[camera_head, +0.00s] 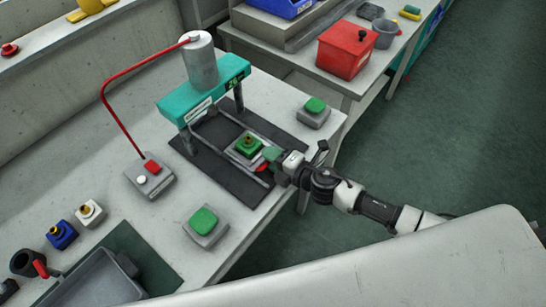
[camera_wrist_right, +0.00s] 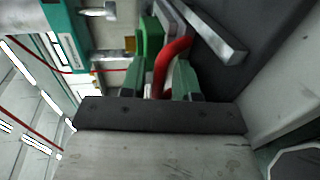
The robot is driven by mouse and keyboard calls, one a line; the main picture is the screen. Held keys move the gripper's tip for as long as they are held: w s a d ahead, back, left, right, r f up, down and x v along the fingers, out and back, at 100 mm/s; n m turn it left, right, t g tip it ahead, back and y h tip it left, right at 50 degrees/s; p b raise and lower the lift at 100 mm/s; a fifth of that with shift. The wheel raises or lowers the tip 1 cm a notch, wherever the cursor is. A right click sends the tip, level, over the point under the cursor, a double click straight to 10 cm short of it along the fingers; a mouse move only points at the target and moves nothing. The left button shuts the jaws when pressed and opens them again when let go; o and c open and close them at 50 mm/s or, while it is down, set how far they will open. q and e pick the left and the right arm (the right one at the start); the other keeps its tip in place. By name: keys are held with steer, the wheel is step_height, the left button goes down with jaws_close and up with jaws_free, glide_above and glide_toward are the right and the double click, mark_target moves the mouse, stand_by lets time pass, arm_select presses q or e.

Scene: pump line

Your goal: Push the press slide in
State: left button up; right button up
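The press (camera_head: 205,95) has a teal head and a grey cylinder on posts over a dark base plate. Its slide (camera_head: 237,154) sits on rails, out in front of the head, and carries a green block with a brass top (camera_head: 248,145). A red handle (camera_head: 262,167) is at the slide's front end. My right gripper (camera_head: 268,160) is at this handle. In the right wrist view, the curved red handle (camera_wrist_right: 172,58) passes between the green fingers (camera_wrist_right: 162,80); whether they grip it is unclear. My left gripper is out of view.
Green push buttons (camera_head: 203,221) and (camera_head: 315,106) stand either side of the press. A blue part (camera_head: 62,235), a white part (camera_head: 90,213) and a grey tray (camera_head: 95,285) are lower left.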

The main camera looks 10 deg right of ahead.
steer(key=shift+o, duration=0.2)
steer(key=b+v, duration=0.2)
steer(key=v, duration=0.8)
steer(key=shift+s+d, duration=0.2)
steer(key=shift+s, duration=0.1)
steer(key=shift+o, duration=0.2)
steer(key=shift+r, duration=0.1)
